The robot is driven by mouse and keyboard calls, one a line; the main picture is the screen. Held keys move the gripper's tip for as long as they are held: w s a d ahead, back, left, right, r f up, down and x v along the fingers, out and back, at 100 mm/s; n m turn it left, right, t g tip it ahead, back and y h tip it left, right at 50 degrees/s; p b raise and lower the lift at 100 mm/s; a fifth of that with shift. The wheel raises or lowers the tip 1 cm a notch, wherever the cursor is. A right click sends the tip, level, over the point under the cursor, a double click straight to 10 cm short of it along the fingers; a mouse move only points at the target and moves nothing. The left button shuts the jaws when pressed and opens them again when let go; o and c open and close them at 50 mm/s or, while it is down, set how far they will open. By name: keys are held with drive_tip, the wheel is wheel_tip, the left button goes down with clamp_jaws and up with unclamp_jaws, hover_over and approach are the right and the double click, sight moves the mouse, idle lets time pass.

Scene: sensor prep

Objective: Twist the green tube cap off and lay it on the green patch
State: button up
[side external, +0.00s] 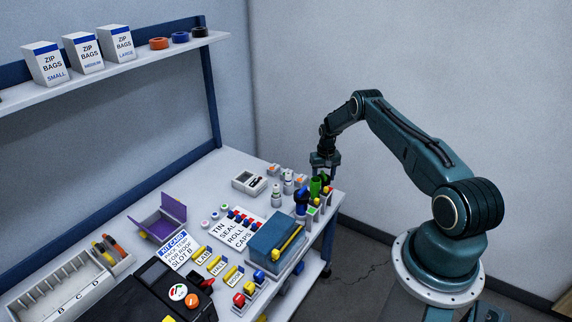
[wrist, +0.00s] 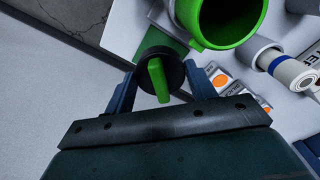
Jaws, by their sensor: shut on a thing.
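My gripper (wrist: 160,88) is shut on a round black cap with a green grip bar (wrist: 156,78), which sits between its two blue-grey fingers. The green patch (wrist: 168,42) shows just beyond the cap in the wrist view, partly covered by it. I cannot tell whether the cap touches the surface. The green tube (wrist: 245,38) stands beside the cap at the upper right, with its mouth open. In the side view my gripper (side external: 325,174) is low at the bench's right end, next to the green tube (side external: 315,187); the cap is hard to make out there.
A white tube with a blue band (wrist: 297,72) and small boxes with orange dots (wrist: 218,80) are close on the right in the wrist view. A blue box (side external: 276,240) stands nearby on the bench. The bench edge and floor (wrist: 75,22) are at the upper left.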

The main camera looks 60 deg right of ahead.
drive_tip(key=shift+f, duration=1.7)
drive_tip(key=o, duration=1.3)
drive_tip(key=shift+r, duration=0.1)
drive_tip(key=shift+r, duration=3.4)
